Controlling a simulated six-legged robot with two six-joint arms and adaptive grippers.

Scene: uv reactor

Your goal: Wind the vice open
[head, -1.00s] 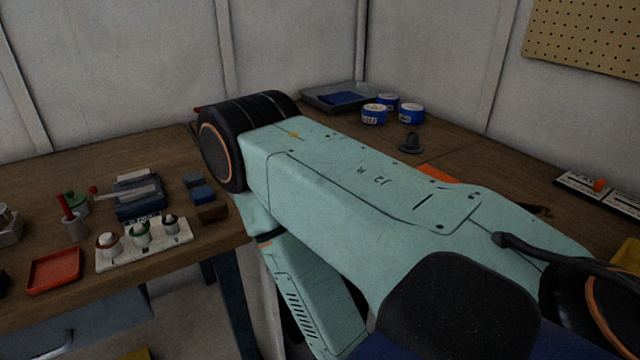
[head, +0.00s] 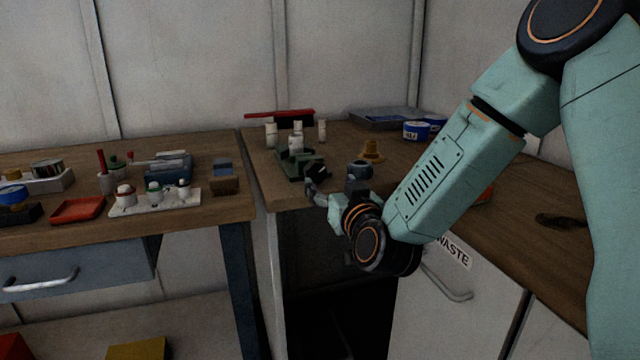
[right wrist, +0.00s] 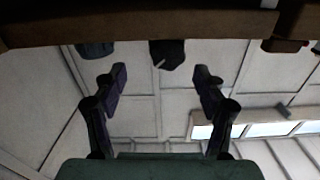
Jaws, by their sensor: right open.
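The vice (head: 298,163) is a small dark green body on the right bench, near its front left corner. A black part (head: 317,172) is at its near right end; I cannot make out its handle clearly. My right gripper (head: 334,183) is open and empty at the bench's front edge, just in front and to the right of the vice. In the right wrist view the two fingers of my right gripper (right wrist: 162,78) are spread apart. A dark rounded part (right wrist: 167,53) shows beyond and between them, apart from both; it may belong to the vice. My left gripper is not in view.
Pale cylinders (head: 296,143) and a red-handled brush (head: 280,115) are behind the vice. A tan cone-shaped piece (head: 372,151) is to its right. Blue tins (head: 416,131) and a grey tray (head: 385,117) lie farther back. The left bench carries a red tray (head: 77,209) and a white rack (head: 155,201).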

